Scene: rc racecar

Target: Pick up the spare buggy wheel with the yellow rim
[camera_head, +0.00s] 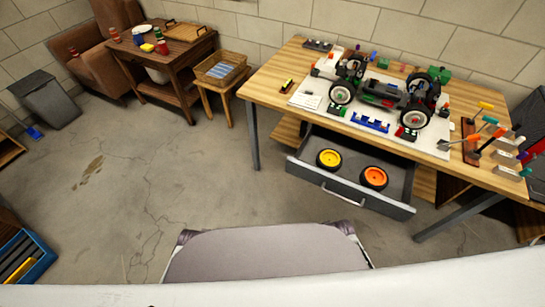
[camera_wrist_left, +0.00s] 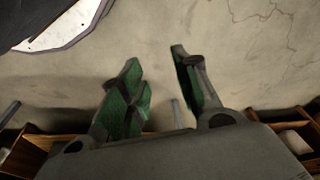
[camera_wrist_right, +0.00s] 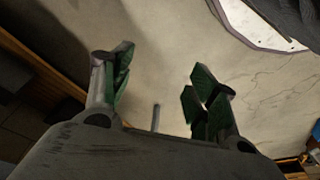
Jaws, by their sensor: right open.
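The wheel with the yellow rim (camera_head: 329,159) lies flat in the open grey drawer (camera_head: 345,184) under the workbench, toward its left side. A wheel with an orange rim (camera_head: 374,177) lies in the same drawer to its right. Neither gripper shows in the head view. In the left wrist view my left gripper (camera_wrist_left: 155,85) is open and empty above the bare floor. In the right wrist view my right gripper (camera_wrist_right: 160,85) is open and empty, also above floor. Both are away from the wheels, which neither wrist view shows.
The workbench (camera_head: 275,85) carries a buggy (camera_head: 385,95) on a white mat, with tools at its right end. A stool with a basket (camera_head: 220,70) and a wooden side table (camera_head: 165,60) stand to the left. The concrete floor before the drawer is clear.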

